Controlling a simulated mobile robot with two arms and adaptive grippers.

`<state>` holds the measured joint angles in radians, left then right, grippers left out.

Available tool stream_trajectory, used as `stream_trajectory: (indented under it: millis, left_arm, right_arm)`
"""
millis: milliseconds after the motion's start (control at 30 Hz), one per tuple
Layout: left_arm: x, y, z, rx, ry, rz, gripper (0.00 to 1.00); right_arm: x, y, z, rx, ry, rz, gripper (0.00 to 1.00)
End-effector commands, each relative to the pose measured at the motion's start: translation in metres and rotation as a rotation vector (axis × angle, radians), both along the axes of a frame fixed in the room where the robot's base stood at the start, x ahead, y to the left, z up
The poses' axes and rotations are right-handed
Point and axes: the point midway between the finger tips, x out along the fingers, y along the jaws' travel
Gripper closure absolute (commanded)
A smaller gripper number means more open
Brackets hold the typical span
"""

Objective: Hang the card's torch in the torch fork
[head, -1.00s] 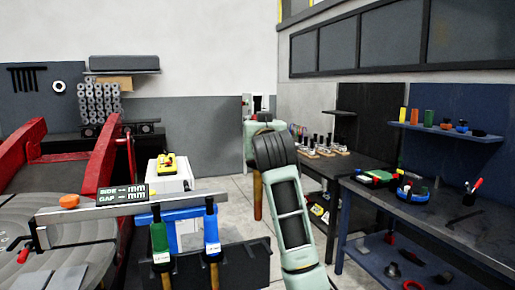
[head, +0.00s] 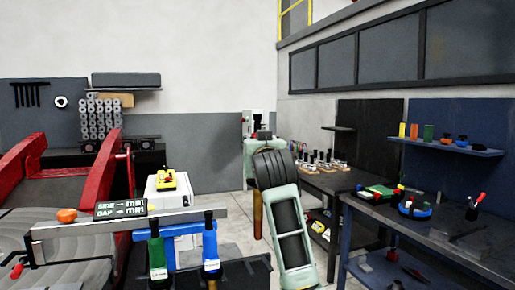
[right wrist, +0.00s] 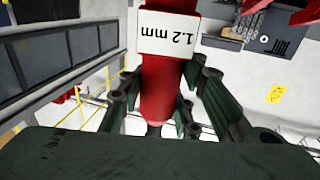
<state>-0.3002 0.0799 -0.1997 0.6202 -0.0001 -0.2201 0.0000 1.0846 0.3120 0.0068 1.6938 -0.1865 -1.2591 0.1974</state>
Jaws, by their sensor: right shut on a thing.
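A red torch (right wrist: 164,80) with a white "1.2 mm" label (right wrist: 167,34) is in the right wrist view. My right gripper (right wrist: 160,103) is shut on it, with dark finger links on both sides. In the head view my right arm rises at the lower middle, but its fingers and the red torch cannot be made out there. A green torch (head: 157,258) and a blue torch (head: 211,254) stand upright side by side at the lower middle. I cannot make out the torch fork or the card. My left gripper is not in view.
The red-framed positioner (head: 95,178) is at the left. A blue workbench (head: 440,230) with tools and a dark bench (head: 335,180) stand at the right.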

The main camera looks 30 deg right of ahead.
Motion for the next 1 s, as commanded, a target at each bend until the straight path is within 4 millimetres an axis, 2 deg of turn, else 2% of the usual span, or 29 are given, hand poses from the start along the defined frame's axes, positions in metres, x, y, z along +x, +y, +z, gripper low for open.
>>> stream_trajectory:
  millis: [1000]
  left_arm:
    - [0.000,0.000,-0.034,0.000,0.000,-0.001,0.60]
  right_arm:
    - [-0.002,0.000,-0.048,-0.003,-0.012,0.000,1.00]
